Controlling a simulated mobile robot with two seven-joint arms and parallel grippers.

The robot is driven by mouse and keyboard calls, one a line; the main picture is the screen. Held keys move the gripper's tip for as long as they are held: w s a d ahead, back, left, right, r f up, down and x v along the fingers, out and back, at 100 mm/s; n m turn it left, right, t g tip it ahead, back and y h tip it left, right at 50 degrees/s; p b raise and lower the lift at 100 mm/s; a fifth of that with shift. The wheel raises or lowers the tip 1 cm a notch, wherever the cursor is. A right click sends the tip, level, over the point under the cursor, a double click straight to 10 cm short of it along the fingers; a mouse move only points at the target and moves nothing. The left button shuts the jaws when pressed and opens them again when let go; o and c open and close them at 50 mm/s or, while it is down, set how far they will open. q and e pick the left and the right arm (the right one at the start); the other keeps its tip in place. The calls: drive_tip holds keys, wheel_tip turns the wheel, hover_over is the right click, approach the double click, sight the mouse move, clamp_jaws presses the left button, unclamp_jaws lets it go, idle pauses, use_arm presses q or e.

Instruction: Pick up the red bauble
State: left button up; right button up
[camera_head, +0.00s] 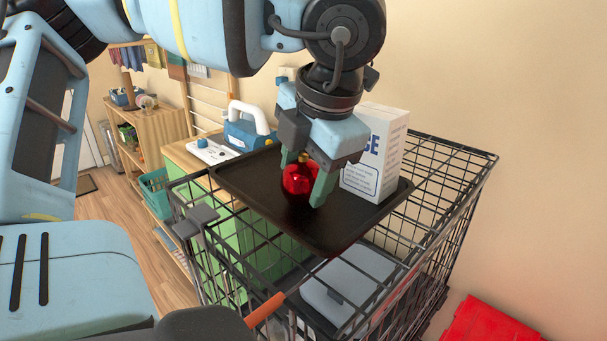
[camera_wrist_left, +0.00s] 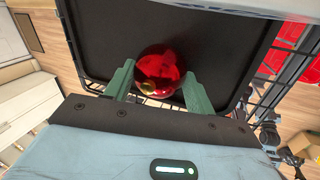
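The red bauble (camera_head: 298,180) is a shiny ball with a gold cap, on the black tray (camera_head: 243,180). My left gripper (camera_head: 303,178) points down over it from above, with one green finger on each side of it. In the left wrist view the bauble (camera_wrist_left: 160,72) lies between and slightly beyond the two fingertips of my left gripper (camera_wrist_left: 158,80). My right gripper is not in view.
A white box (camera_head: 376,152) stands on the tray, right beside the gripper. The tray rests on a black wire cart (camera_head: 447,180) with a grey lidded tote (camera_head: 345,285) inside. A red crate (camera_head: 490,320) is on the floor at the lower right. Shelves (camera_head: 160,122) stand at the left.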

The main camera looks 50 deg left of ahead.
sight(302, 161)
use_arm(q)
drive_tip(key=c, duration=0.4)
drive_tip(key=shift+r, duration=0.55)
wheel_tip(302, 161, up, 2)
drive_tip(key=shift+r, duration=0.2)
drive_tip(key=shift+s+d+r+b, duration=0.3)
drive_tip(key=shift+s+d, duration=0.75)
drive_tip(key=shift+d, duration=1.35)
drive_tip(key=shift+s+d+r+b, duration=0.3)
drive_tip(key=shift+s+d, duration=0.8)
drive_tip(key=shift+d, duration=1.35)
drive_tip(key=shift+s+d+r+b, duration=0.15)
drive_tip(key=shift+s+d+b, duration=0.3)
drive_tip(key=shift+s+d, duration=1.3)
drive_tip(key=shift+w+d, duration=0.65)
drive_tip(key=shift+d, duration=0.1)
